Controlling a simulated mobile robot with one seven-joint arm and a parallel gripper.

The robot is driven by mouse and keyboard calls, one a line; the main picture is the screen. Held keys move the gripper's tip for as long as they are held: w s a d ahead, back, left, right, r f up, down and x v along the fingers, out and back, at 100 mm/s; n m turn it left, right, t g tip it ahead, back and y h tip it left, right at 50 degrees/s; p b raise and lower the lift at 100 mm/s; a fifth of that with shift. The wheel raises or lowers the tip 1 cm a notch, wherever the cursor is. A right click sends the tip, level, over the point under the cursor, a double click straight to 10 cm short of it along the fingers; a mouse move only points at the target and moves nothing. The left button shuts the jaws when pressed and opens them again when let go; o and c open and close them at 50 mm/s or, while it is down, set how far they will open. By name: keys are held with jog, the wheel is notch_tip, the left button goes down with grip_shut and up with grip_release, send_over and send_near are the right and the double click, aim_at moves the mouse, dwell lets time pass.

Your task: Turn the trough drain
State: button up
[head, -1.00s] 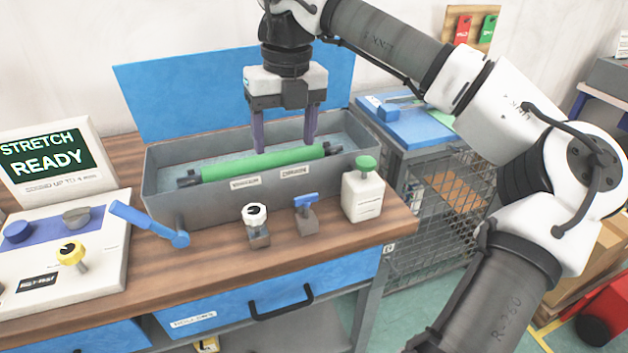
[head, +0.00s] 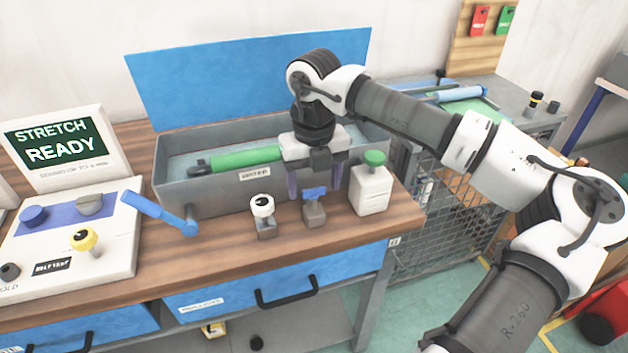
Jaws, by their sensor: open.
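The grey trough (head: 172,190) stands on the wooden bench with its blue lid raised behind it. In front of it are a small tap with a blue T-shaped handle (head: 315,191) on a grey block and a tap with a round white knob (head: 262,206). I cannot read which one is marked as the drain. My gripper (head: 314,188) points down, open, with its purple fingers to either side of the blue handle. The fingers appear close to the handle; I cannot tell whether they touch it. My arm hides the trough's right part.
A green roller (head: 232,160) lies in the trough. A white bottle with a green cap (head: 371,188) stands close right of the blue-handled tap. A blue lever (head: 160,212) sticks out at the trough's left. A control panel (head: 60,240) and a "STRETCH READY" screen (head: 58,148) are left.

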jog(key=shift+f, duration=0.4)
jog(key=shift+c, duration=0.3)
jog(key=c, duration=0.9)
jog(key=shift+f+n+b, duration=0.1)
jog(key=shift+n+b, duration=0.2)
jog(key=shift+b, duration=0.1)
jog(key=n+b, duration=0.2)
jog(key=shift+n, duration=0.4)
jog(key=n+b, duration=0.2)
jog(key=n, duration=0.3)
jog(key=shift+n, duration=0.3)
